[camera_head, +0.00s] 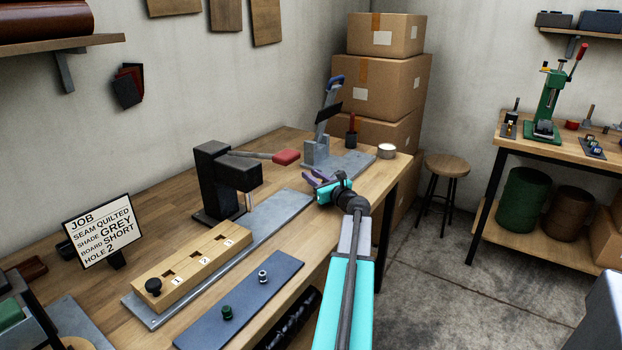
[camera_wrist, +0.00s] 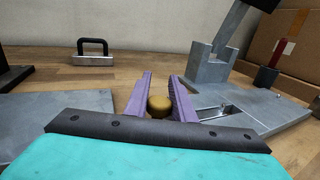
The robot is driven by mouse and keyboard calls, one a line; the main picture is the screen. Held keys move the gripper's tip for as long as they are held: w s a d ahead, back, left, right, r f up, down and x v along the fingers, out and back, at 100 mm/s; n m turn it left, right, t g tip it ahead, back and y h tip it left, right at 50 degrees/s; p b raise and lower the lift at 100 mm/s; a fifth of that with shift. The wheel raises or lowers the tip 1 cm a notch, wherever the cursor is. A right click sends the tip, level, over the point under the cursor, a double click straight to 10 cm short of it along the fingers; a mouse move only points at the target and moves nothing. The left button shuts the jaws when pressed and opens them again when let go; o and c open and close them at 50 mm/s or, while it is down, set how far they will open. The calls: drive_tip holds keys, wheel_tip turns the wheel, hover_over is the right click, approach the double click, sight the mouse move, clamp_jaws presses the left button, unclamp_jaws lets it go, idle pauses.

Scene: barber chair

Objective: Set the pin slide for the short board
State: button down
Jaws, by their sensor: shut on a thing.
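My gripper (camera_head: 320,180), with purple fingers, is at the near left end of the grey metal base plate (camera_head: 352,160) of an upright lever fixture (camera_head: 322,135). In the wrist view the fingers (camera_wrist: 160,98) are shut on a round brass knob (camera_wrist: 159,104). The knob's lower part is hidden by my gripper. To its right, the base plate (camera_wrist: 262,100) has a slot with a metal piece (camera_wrist: 218,112) in it. Whether the knob joins that piece is hidden. A job card (camera_head: 99,233) reads seam quilted, shade grey, board short, hole 2.
A wooden block (camera_head: 196,262) numbered 1, 2, 3 lies on a long grey plate beside a black press (camera_head: 220,180) with a red-handled lever (camera_head: 285,157). A blue mat (camera_head: 243,300) holds a green and a silver piece. A white cup (camera_head: 386,151) stands near the bench edge.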

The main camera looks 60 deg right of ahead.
drive_tip(key=shift+d, duration=1.95)
drive_tip(key=shift+d+r, duration=0.1)
drive_tip(key=shift+d, duration=0.05)
drive_tip(key=shift+s, duration=0.1)
drive_tip(key=c, duration=1.5)
unclamp_jaws()
drive_tip(key=shift+d, duration=0.1)
drive_tip(key=shift+s+a, duration=0.35)
drive_tip(key=shift+s, duration=0.05)
drive_tip(key=v, duration=1.2)
drive_tip(key=shift+s+a, duration=0.1)
drive_tip(key=shift+s, duration=0.25)
